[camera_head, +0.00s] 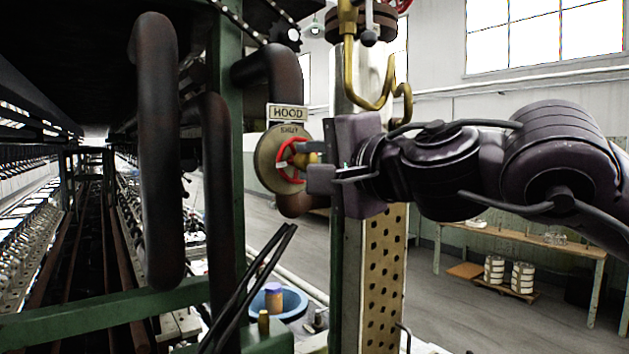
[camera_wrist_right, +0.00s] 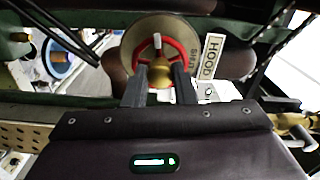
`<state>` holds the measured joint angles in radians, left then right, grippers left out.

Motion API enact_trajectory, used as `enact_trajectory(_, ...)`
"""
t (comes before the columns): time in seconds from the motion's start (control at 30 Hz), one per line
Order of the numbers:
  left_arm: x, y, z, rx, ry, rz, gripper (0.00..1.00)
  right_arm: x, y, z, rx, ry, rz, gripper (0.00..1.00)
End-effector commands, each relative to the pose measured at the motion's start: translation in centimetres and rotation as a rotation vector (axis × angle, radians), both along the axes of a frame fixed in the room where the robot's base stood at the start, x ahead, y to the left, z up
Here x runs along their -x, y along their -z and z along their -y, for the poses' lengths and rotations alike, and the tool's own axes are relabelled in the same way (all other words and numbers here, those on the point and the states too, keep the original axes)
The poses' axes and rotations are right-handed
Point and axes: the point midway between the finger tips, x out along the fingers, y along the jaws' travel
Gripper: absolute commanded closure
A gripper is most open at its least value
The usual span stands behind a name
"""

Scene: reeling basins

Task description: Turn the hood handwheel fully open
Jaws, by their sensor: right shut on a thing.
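The hood handwheel (camera_head: 288,160) is a small red wheel with a brass centre, set in front of a round tan disc (camera_head: 266,160) below the HOOD sign (camera_head: 288,113). My right gripper (camera_head: 316,165) reaches in from the right and is shut on the handwheel. In the right wrist view the two fingers (camera_wrist_right: 159,88) stand on either side of its brass part (camera_wrist_right: 160,74), with the red rim (camera_wrist_right: 178,50) just beyond. The fingers hide part of the wheel. My left gripper is not in view.
Dark rusty pipes (camera_head: 158,150) and a green post (camera_head: 229,80) stand left of the wheel. A perforated tan column (camera_head: 384,280) stands below my right wrist. A blue basin (camera_head: 290,303) lies below. A wooden bench (camera_head: 510,240) stands at the far right across open floor.

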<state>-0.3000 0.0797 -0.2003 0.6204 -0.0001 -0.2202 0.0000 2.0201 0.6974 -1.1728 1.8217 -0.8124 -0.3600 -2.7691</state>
Motion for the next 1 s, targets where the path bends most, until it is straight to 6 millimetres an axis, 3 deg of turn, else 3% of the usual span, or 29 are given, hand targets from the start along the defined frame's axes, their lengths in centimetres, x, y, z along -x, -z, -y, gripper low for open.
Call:
enact_trajectory(0.23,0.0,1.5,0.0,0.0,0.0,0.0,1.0,0.0,0.1,0.1,0.264,0.005,0.193,0.98)
enact_trajectory(0.47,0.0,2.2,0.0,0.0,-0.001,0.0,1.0,0.1,0.1,0.0,0.346,0.002,0.253,0.98)
enact_trajectory(0.97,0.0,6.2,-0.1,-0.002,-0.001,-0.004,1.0,0.2,0.7,-0.3,0.568,-0.002,0.411,0.98)
enact_trajectory(1.0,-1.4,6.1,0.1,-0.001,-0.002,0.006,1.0,0.1,0.7,-0.3,0.588,-0.003,0.424,0.98)
